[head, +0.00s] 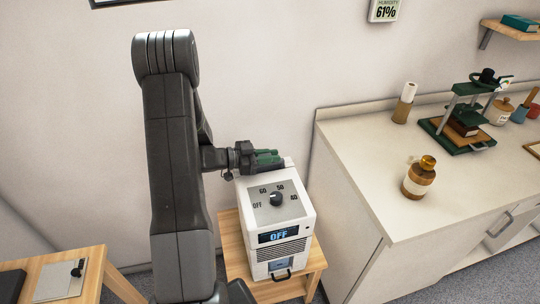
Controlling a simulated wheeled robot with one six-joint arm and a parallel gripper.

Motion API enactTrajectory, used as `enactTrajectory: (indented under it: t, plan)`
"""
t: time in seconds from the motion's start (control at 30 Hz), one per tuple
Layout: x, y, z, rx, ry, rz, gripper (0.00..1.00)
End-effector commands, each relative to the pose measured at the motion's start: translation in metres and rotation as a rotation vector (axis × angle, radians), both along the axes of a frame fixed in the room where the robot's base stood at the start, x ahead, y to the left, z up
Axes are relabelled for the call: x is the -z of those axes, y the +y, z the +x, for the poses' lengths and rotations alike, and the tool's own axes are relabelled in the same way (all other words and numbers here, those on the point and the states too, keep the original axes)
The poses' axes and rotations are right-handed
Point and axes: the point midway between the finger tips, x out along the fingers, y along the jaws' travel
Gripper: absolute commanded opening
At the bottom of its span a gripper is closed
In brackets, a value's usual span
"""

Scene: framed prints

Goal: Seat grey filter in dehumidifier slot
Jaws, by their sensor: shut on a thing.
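The white dehumidifier (301,217) stands upright on a small wooden stand. Its top has a black dial (275,198) marked OFF, 60, 50 and 40, and its front display (279,236) reads OFF. My gripper (268,158), with green fingers, is at the rear top edge of the dehumidifier, reaching in from the left. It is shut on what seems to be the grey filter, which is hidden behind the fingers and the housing. The slot is not visible from here, so I cannot tell how the filter sits against it.
The wooden stand (233,256) is under the dehumidifier. A wooden table (92,262) with a light panel (62,281) is at lower left. The wall is close behind.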

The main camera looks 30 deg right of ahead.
Motion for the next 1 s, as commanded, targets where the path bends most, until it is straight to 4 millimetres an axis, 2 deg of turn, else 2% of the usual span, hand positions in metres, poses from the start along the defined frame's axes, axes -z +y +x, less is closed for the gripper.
enactTrajectory:
  t: [0.97, 1.0]
  plan:
    - [0.025, 0.0, 0.0, 0.0, 0.0, 0.0, 0.0]
    - [0.024, 0.0, 0.0, 0.0, 0.0, 0.0, 0.22]
